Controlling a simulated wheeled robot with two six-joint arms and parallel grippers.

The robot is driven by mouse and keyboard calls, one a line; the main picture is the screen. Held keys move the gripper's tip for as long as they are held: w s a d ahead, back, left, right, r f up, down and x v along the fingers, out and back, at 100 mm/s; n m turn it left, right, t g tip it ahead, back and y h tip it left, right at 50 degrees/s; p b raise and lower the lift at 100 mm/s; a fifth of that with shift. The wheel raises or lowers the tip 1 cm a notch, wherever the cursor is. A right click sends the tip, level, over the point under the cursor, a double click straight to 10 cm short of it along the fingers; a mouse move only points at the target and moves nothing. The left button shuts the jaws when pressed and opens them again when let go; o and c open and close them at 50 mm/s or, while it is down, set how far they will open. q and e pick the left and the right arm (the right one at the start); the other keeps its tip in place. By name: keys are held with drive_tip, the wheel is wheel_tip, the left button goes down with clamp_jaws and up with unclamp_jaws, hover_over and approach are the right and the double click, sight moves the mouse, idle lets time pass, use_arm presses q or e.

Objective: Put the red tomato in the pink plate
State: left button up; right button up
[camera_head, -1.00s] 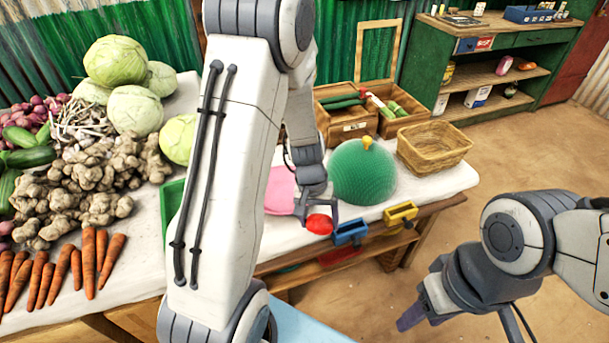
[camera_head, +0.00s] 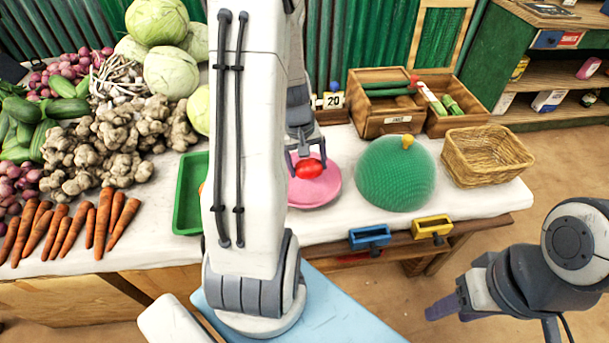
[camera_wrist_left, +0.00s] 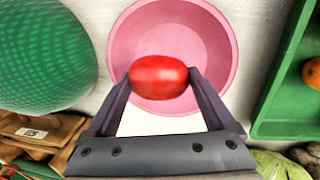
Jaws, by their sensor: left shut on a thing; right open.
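The red tomato (camera_head: 309,168) is held between the fingers of my left gripper (camera_head: 308,160), which is shut on it. In the left wrist view the tomato (camera_wrist_left: 158,77) sits between both fingertips, in front of the near part of the pink plate (camera_wrist_left: 216,50). In the head view the pink plate (camera_head: 322,196) is on the white cloth, and the tomato is over it. How high the tomato is above the plate is hard to tell. My right gripper (camera_head: 444,309) is open and empty, off the table at the lower right.
A green mesh dome (camera_head: 395,178) stands right of the plate, with a wicker basket (camera_head: 488,158) beyond it. A green tray (camera_head: 186,205) lies to the left, partly hidden by my left arm. Blue (camera_head: 370,237) and yellow (camera_head: 432,228) holders hang at the table's front edge.

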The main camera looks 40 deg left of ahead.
sight(304, 184)
use_arm(q)
drive_tip(key=shift+a+f, duration=0.4)
drive_tip(key=shift+a, duration=0.2)
drive_tip(key=shift+f+b, duration=0.5)
drive_tip(key=shift+f, duration=1.45)
drive_tip(key=shift+f, duration=0.2)
drive_tip(key=o, duration=1.2)
drive_tip(key=shift+c, duration=0.2)
drive_tip(key=shift+r, duration=0.1)
